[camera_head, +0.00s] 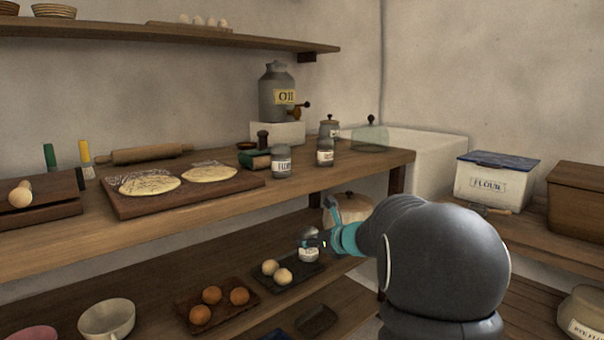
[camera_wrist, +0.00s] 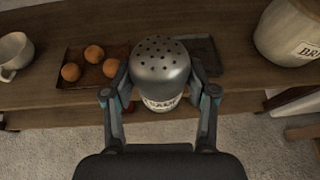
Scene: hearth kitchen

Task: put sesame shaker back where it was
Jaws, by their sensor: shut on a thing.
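My gripper (camera_head: 322,240) is shut on the sesame shaker (camera_head: 309,255). In the wrist view, the shaker (camera_wrist: 160,60) has a grey domed top with dark holes and a pale label, partly visible, between my two fingers (camera_wrist: 160,84). It looks upright and is seen from above. In the head view it shows in front of the lower shelf (camera_head: 160,285), near the dark tray with two pale dough balls (camera_head: 276,271). I cannot tell whether its base touches anything.
On the upper worktop (camera_head: 380,160) stand a flour shaker (camera_head: 282,163), another labelled shaker (camera_head: 325,152) and the oil can (camera_head: 277,90). A board (camera_head: 190,202) holds flat dough. A tray of brown balls (camera_head: 215,310), a cup (camera_head: 106,320) and a large pot (camera_head: 347,207) are below.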

